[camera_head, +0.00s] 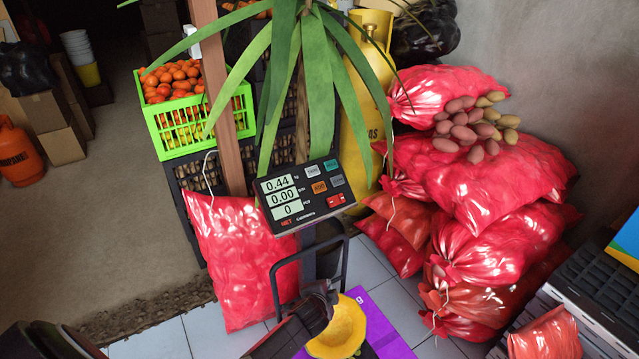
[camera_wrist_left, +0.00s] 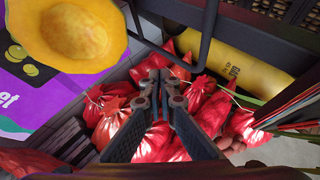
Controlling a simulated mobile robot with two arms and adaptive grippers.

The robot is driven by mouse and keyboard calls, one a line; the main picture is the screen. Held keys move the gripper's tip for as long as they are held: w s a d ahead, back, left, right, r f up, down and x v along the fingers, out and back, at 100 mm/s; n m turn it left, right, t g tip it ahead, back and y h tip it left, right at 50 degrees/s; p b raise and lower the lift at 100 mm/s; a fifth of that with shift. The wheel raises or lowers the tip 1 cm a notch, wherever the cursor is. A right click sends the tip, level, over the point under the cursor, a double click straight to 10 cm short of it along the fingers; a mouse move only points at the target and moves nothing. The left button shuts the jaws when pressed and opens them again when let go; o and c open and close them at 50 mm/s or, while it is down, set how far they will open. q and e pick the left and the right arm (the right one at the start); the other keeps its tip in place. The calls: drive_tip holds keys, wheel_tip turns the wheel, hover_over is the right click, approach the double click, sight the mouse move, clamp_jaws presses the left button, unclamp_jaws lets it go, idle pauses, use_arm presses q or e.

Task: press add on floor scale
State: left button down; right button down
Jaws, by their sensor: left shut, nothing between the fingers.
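The floor scale's black display panel (camera_head: 293,217) stands on a post in the middle of the head view. Its screens read 0.44, 0.00 and 0. Grey, teal, orange and red buttons (camera_head: 325,184) sit at its right side; their labels are too small to read surely. My left gripper (camera_head: 329,289) is below the panel, near the dark rail and apart from the buttons. In the left wrist view its fingers (camera_wrist_left: 160,82) are together and empty. My right gripper is not in view.
A plant with long leaves (camera_head: 318,75) hangs just above the panel. A red sack (camera_head: 238,245) leans at its left, and stacked red sacks (camera_head: 490,185) stand at right. A dark rail (camera_head: 345,262) rises beside my gripper. A green crate (camera_head: 177,130) stands behind.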

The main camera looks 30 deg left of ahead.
use_arm(q)
drive_tip(key=w+a+r+m+t+y+p, duration=0.1)
drive_tip(key=w+r, duration=0.3)
drive_tip(key=r, duration=0.4)
drive_tip(key=w+a+r+t+p, duration=0.1)
drive_tip(key=w+r, duration=0.2)
drive_tip(key=r, duration=0.5)
drive_tip(key=t+y, duration=0.2)
approach(319, 188)
drive_tip(key=w+d+r, duration=0.4)
drive_tip(key=r, duration=0.3)
drive_tip(key=shift+a+f+p, duration=0.15)
drive_tip(key=shift+f+p, duration=0.05)
drive_tip(key=shift+p, duration=0.15)
drive_tip(key=shift+f, duration=0.1)
drive_tip(key=a+f+b, duration=0.1)
drive_tip(key=f+b, duration=0.1)
drive_tip(key=w+a+f+b, duration=0.1)
drive_tip(key=b, duration=0.1)
drive_tip(key=w+a+f+b, duration=0.1)
drive_tip(key=a+f+b, duration=0.1)
drive_tip(key=shift+w+a+f, duration=0.15)
drive_tip(key=shift+w+f, duration=0.1)
drive_tip(key=shift+f, duration=0.15)
drive_tip(key=shift+w+a+f, duration=0.2)
drive_tip(key=shift+a+f, duration=0.15)
